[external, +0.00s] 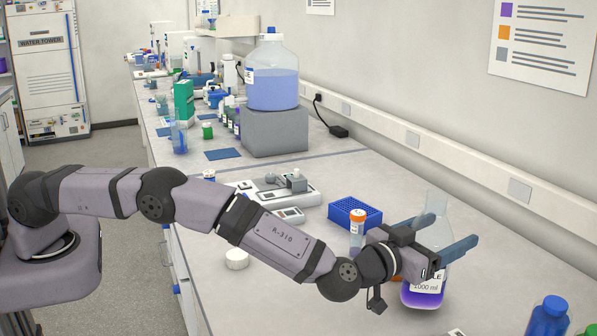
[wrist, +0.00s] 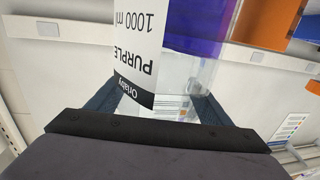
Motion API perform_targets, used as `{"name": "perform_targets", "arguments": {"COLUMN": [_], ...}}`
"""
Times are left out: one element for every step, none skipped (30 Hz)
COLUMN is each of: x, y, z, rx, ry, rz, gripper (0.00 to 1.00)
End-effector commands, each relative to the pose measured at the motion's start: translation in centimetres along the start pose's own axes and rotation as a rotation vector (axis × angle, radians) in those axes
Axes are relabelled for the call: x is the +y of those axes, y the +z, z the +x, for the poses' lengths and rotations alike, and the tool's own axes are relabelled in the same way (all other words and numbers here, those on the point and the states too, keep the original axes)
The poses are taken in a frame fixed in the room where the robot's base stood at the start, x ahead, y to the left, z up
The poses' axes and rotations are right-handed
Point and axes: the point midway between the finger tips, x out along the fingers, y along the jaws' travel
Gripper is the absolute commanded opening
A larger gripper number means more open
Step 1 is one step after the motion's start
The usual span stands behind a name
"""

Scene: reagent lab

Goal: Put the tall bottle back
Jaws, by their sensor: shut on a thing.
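The tall bottle (external: 424,294) is clear, with purple liquid in its lower part and a white label reading 1000 ml. My gripper (external: 456,230) is shut around its upper part, one blue finger on each side. The bottle looks about upright at the right of the bench. I cannot tell whether its base touches the bench. In the wrist view the bottle's label (wrist: 139,40) reads PURPLE, 1000 ml, upside down, between my gripper's fingers (wrist: 155,100). The gripper hides part of the bottle's middle in the external view.
A small orange-capped bottle (external: 357,230) and a blue rack (external: 354,213) stand left of my gripper. A large carboy (external: 273,80) sits on a grey block (external: 275,133) farther back. The wall runs along the right.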

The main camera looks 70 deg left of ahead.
Motion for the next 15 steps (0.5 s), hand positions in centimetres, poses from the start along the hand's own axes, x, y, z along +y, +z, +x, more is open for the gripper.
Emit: {"name": "perform_targets", "arguments": {"x": [0.4, 0.5, 0.7, 0.9, 1.1, 1.3, 1.5, 1.7, 2.0, 2.2, 2.4, 2.7, 2.9, 3.0, 3.2], "y": [-0.8, -1.2, -1.9, -2.4, -3.1, -4.1, -4.9, -5.9, -7.1, -8.2, -9.2, -10.5, -11.5, -12.5, -13.8], "z": [-0.2, -0.2, -0.3, -0.4, -0.4, -0.5, -0.6, -0.7, -0.9, -1.0, -1.2, -1.4, -1.6, -1.9, -2.2], "rx": [0.006, 0.007, 0.008, 0.008, 0.009, 0.01, 0.009, 0.01, 0.009, 0.01, 0.01, 0.009, 0.01, 0.009, 0.008], "ry": [0.005, 0.006, 0.009, 0.011, 0.014, 0.017, 0.019, 0.022, 0.027, 0.03, 0.033, 0.037, 0.042, 0.045, 0.051], "rz": [-0.004, -0.005, -0.006, -0.006, -0.006, -0.007, -0.008, -0.008, -0.008, -0.01, -0.008, -0.009, -0.009, -0.008, -0.008], "gripper": [0.3, 0.3, 0.3, 0.3, 0.3, 0.3, 0.3, 0.3, 0.3, 0.3, 0.3, 0.3, 0.3, 0.3, 0.3]}}
